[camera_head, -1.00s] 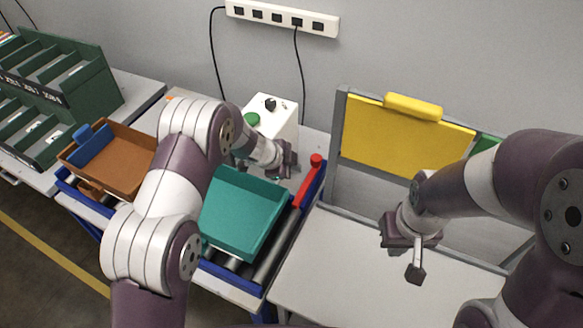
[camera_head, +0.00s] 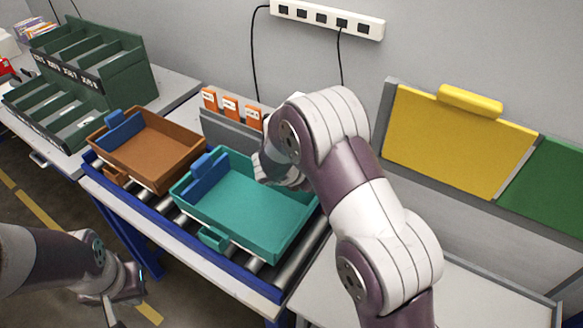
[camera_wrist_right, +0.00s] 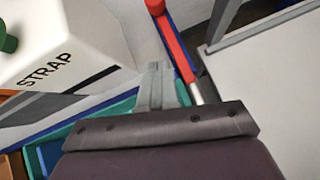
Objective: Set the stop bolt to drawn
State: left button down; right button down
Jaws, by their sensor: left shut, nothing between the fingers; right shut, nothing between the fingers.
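The stop bolt, a long red bar with a rounded red end, shows in the right wrist view (camera_wrist_right: 175,38), lying along the blue rail. In the head view my right arm hides it. My right gripper (camera_wrist_right: 159,68) is shut and empty, its fingertips just left of the red bar in that view; I cannot tell whether they touch it. In the head view the right gripper is hidden behind its own arm. My left gripper (camera_head: 111,315) is shut and empty at the lower left, low in front of the conveyor, partly cut off by the frame's edge.
A teal tray (camera_head: 250,240) and a brown tray (camera_head: 190,150) sit on the roller conveyor. A white box marked STRAP (camera_wrist_right: 75,45) stands beside the right gripper. A yellow panel (camera_head: 450,145) stands behind the pale table (camera_head: 480,290). Green bins (camera_head: 110,60) are at left.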

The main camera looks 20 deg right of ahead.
jog(key=shift+n, duration=0.5)
jog(key=w+d+f+p, duration=0.1)
jog(key=d+f, duration=0.1)
jog(key=d, duration=0.1)
jog(key=w+d+f, duration=0.2)
jog(key=d, duration=0.2)
jog(key=w+d+f+p, duration=0.1)
jog(key=w+d+f, duration=0.1)
jog(key=d, duration=0.1)
jog(key=shift+w+d+f+p, duration=0.1)
jog(key=shift+d+f+p, duration=0.1)
jog(key=shift+p, duration=0.15)
jog(key=shift+w+d, duration=0.2)
jog(key=shift+d, duration=0.15)
pick_arm(q)
jog(key=r, duration=0.2)
jog(key=shift+s+d+r, duration=0.35)
jog(key=shift+s+d, duration=0.05)
pick_arm(e)
jog(key=w+d, duration=0.2)
jog(key=shift+w+d+b, duration=0.15)
jog(key=shift+d+b, duration=0.15)
jog(key=shift+d, duration=0.1)
pick_arm(q)
jog(key=shift+s+a+f, duration=0.1)
jog(key=shift+f, duration=0.2)
pick_arm(e)
jog(key=shift+d+r, duration=0.1)
